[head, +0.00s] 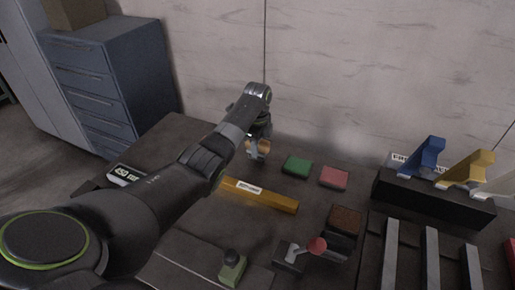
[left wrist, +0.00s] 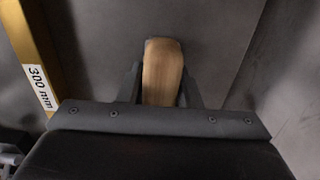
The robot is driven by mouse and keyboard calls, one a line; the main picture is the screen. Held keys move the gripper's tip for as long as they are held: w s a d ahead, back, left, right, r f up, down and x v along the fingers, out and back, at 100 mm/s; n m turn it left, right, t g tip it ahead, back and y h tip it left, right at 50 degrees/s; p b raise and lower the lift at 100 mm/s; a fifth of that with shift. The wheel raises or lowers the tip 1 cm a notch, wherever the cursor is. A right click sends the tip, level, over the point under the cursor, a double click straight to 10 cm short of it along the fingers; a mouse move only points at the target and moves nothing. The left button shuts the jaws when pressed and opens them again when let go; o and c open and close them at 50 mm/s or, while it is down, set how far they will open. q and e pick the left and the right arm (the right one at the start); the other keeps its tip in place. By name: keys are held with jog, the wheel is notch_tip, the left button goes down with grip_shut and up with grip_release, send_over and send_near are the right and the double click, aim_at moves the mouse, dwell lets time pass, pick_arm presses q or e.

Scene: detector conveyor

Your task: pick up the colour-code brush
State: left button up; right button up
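A brush-like wooden piece (left wrist: 162,72) shows between the two fingers of my left gripper (left wrist: 162,80) in the left wrist view. Its near end is hidden behind the gripper body. The fingertips lie close along both its sides; I cannot tell if they press on it. In the head view my left gripper (head: 257,153) is over the back of the table, with the tan wooden piece (head: 264,147) at its fingers. Bristles and any colour marking cannot be made out. My right gripper is not in view.
A yellow bar (head: 270,198) lies in front of the gripper; it also shows in the left wrist view (left wrist: 38,50). Green (head: 297,166) and pink (head: 333,177) blocks lie to the right. A red-knobbed lever (head: 317,245) and a rack of coloured brackets (head: 435,200) stand further right.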

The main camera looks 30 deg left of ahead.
pick_arm(q)
jog(key=c, duration=0.5)
jog(key=shift+r, duration=0.15)
notch_tip(320, 180, up, 10)
jog(key=shift+f+b, duration=0.1)
jog(key=shift+b, duration=0.35)
jog(key=o, duration=0.3)
jog(key=shift+c, duration=0.8)
